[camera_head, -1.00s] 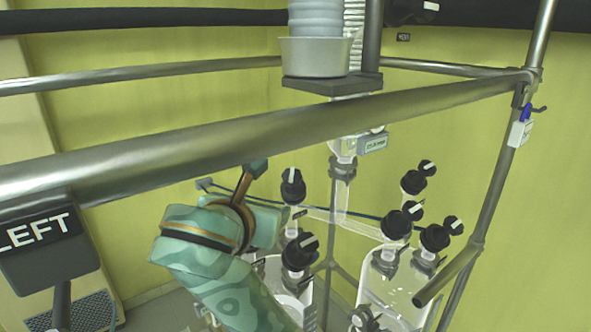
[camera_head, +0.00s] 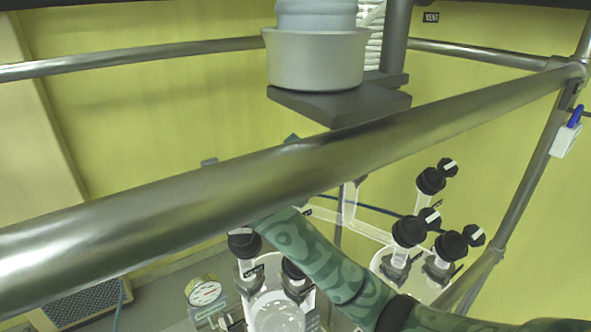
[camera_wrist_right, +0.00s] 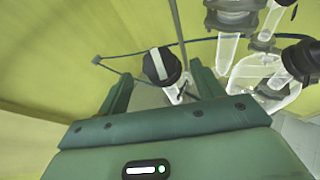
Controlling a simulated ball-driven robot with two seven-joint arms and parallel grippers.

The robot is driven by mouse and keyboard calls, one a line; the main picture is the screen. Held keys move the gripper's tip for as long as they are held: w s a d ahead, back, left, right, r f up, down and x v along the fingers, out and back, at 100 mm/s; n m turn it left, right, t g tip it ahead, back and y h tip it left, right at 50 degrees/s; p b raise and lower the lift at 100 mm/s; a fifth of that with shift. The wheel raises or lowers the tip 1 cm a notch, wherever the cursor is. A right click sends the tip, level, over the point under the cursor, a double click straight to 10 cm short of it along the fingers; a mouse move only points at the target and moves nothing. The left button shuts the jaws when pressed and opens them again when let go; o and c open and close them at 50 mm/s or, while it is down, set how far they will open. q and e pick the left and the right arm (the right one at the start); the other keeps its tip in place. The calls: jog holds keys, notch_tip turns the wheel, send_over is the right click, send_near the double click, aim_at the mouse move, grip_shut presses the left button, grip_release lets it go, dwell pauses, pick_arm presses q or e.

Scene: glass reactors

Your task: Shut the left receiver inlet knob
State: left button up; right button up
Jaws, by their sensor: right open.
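In the right wrist view, a black knob with a white stripe (camera_wrist_right: 161,65) stands on a glass stem. It shows between the spread green fingers of my right gripper (camera_wrist_right: 158,75). The fingers look apart from it and hold nothing; the depth gap is hard to judge. In the head view, the left glass receiver (camera_head: 277,312) carries black knobs, one at its left (camera_head: 243,243) and one at its front (camera_head: 292,270), partly behind my right arm. My right gripper is mostly hidden behind the thick rail there. Which knob is the inlet cannot be told. My left gripper is not visible.
A thick metal rail (camera_head: 150,215) crosses the head view in front of the glassware. The right receiver (camera_head: 388,262) carries several black knobs close by. A round gauge (camera_head: 205,292) sits left of the left receiver. A grey vessel base (camera_head: 318,60) hangs above the rail.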

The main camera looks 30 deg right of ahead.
jog(key=x, duration=0.4)
jog(key=shift+w+p, duration=0.1)
jog(key=shift+p, duration=0.2)
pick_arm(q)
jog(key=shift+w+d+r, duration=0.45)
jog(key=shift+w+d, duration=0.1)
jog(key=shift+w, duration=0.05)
pick_arm(e)
jog(key=shift+w+d+f, duration=0.1)
jog(key=shift+w+f, duration=0.05)
jog(key=shift+w+d, duration=0.1)
jog(key=c, duration=1)
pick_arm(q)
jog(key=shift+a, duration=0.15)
pick_arm(e)
jog(key=shift+f, duration=0.1)
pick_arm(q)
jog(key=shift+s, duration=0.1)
pick_arm(e)
jog(key=m+g, duration=0.1)
jog(key=m, duration=0.2)
jog(key=m+g+h, duration=0.1)
jog(key=m+g, duration=0.1)
jog(key=m, duration=0.1)
jog(key=shift+g+h, duration=0.3)
jog(key=shift+m+g, duration=1.2)
jog(key=shift+m, duration=1)
